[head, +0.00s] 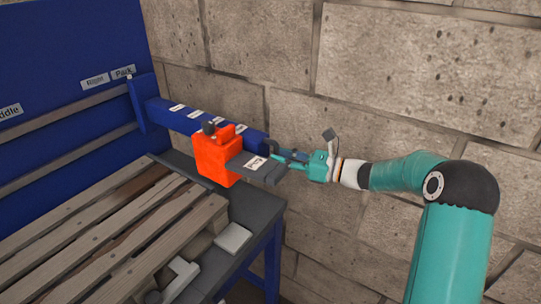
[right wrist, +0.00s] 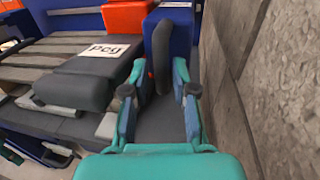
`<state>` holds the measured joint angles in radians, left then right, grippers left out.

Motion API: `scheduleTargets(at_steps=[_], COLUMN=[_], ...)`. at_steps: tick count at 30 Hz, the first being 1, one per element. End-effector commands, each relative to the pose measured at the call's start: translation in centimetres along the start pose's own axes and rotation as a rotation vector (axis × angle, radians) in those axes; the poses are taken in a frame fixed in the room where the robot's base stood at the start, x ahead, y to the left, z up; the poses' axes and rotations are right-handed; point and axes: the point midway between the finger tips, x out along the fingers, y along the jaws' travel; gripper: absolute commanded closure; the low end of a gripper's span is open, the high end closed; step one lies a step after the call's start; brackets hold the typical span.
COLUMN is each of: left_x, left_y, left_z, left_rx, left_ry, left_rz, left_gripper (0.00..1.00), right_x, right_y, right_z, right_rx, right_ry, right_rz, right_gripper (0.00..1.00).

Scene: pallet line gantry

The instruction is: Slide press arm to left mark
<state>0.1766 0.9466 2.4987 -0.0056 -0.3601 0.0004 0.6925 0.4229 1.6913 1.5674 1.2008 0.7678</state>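The press arm has an orange carriage (head: 212,160) on a blue beam (head: 185,118), and a dark grey arm (head: 262,170) with a white label juts from it. The carriage sits near the beam's right end. Small white marks on the beam are too small to read. My right gripper (head: 297,157) is beside the arm's right end. In the right wrist view, its fingers (right wrist: 160,85) are apart, with a dark upright handle (right wrist: 162,57) between or just beyond the tips; contact is unclear. The orange carriage also shows there (right wrist: 124,16). My left gripper is not in view.
A slatted wooden pallet (head: 120,235) lies left of the carriage on a dark table with a blue leg (head: 272,262). A blue panel (head: 60,50) with labels stands behind it. A stone block wall (head: 420,75) runs close along the right gripper's side.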

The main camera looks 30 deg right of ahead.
Motion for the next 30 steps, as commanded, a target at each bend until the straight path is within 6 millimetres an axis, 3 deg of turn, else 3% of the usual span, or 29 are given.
scheduleTargets(at_steps=[6, 15, 20, 28, 29, 30], left_x=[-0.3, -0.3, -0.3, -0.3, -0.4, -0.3], left_y=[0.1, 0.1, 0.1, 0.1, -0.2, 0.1], left_z=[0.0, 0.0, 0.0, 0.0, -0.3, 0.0], left_rx=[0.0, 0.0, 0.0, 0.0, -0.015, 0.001], left_ry=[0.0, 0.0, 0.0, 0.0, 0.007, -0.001], left_rz=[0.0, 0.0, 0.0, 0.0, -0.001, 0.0], left_gripper=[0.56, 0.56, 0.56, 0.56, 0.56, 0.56], right_x=[1.7, 1.9, 1.9, 1.9, 3.6, 2.9], right_y=[0.0, 0.0, 0.0, 0.1, 3.0, 1.6], right_z=[0.0, 0.0, 0.0, -0.1, 0.2, -0.1], right_rx=[0.0, 0.0, 0.0, 0.0, 0.008, 0.001], right_ry=[0.0, 0.0, 0.0, 0.001, 0.001, 0.001], right_rz=[0.0, 0.0, 0.001, 0.002, 0.016, 0.007], right_gripper=[0.73, 0.73, 1.0, 1.0, 1.0, 1.0])
